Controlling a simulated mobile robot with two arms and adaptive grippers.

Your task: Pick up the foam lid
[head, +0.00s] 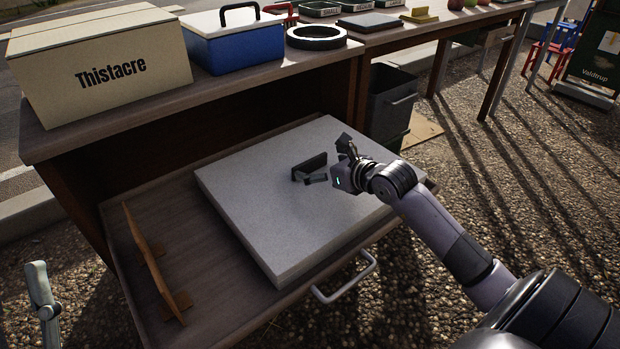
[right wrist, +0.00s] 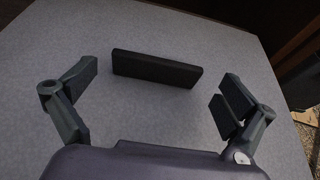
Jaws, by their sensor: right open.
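The foam lid (head: 270,205) is a thick, pale grey slab lying flat in the open wooden drawer. A black bar handle (head: 311,161) stands up from its top. My right gripper (head: 332,161) is open above the lid, close to the handle. In the right wrist view, the handle (right wrist: 155,69) lies across the space between the parted fingers (right wrist: 158,85), slightly ahead of them, with gaps at both ends. What appears to be one finger of my left gripper (head: 42,290) shows at the lower left edge; the rest is out of view.
The drawer (head: 222,285) has a metal handle (head: 343,281) at its front and a wooden divider (head: 152,262) left of the lid. A Thistacre box (head: 95,75), a blue cooler (head: 234,48) and a black ring (head: 316,37) stand on the table above. A dark bin (head: 392,100) stands behind.

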